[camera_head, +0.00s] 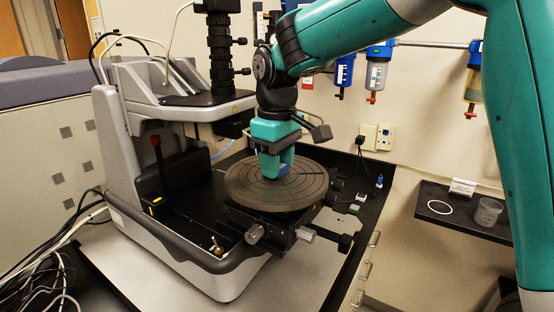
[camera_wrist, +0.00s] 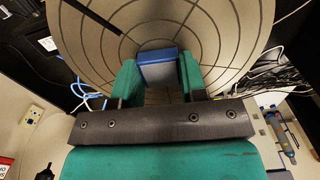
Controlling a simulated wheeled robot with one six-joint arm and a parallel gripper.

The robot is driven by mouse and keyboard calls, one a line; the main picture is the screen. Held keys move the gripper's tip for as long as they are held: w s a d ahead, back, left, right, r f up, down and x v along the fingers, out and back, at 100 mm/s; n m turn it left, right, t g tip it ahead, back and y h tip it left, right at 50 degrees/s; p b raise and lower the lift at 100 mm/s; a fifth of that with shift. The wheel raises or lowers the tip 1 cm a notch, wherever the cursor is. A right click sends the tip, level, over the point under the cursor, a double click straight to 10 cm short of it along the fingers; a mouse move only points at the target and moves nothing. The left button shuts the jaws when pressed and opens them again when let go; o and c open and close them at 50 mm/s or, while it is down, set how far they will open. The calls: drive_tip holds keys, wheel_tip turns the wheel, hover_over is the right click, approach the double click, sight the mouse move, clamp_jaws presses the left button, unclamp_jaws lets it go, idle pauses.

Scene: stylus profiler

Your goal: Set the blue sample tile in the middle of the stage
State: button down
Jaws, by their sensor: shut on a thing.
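My gripper (camera_head: 275,172) is shut on the blue sample tile (camera_head: 284,171) and points down over the stage. The stage (camera_head: 245,189) is a round dark disc with engraved rings and spokes. In the wrist view the tile (camera_wrist: 157,70) sits between the two green fingers of my gripper (camera_wrist: 158,78), with the ringed stage (camera_wrist: 225,45) behind it. The tile is over the inner part of the rings, close to the middle. In the head view the fingers partly hide the tile. I cannot tell whether its underside touches the stage.
The grey profiler body (camera_head: 118,160) stands left of the stage, with a dark vertical optical column (camera_head: 220,55) behind my gripper. Knobs (camera_head: 300,234) stick out below the stage's front. A shelf at the right holds a white ring (camera_head: 440,207) and a clear cup (camera_head: 487,212).

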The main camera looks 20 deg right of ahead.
drive_tip(key=c, duration=0.7)
unclamp_jaws()
drive_tip(key=shift+f, duration=0.1)
drive_tip(key=shift+o, duration=0.2)
wheel_tip(320, 180, up, 12)
drive_tip(key=b, duration=0.2)
drive_tip(key=s+a+f+y, duration=0.2)
drive_tip(key=s+f, duration=0.5)
drive_tip(key=s, duration=0.5)
drive_tip(key=s+a+f+y, duration=0.2)
drive_tip(key=s+f, duration=0.6)
drive_tip(key=s, duration=0.4)
drive_tip(key=shift+s+a+f, duration=0.2)
drive_tip(key=shift+s+a, duration=0.1)
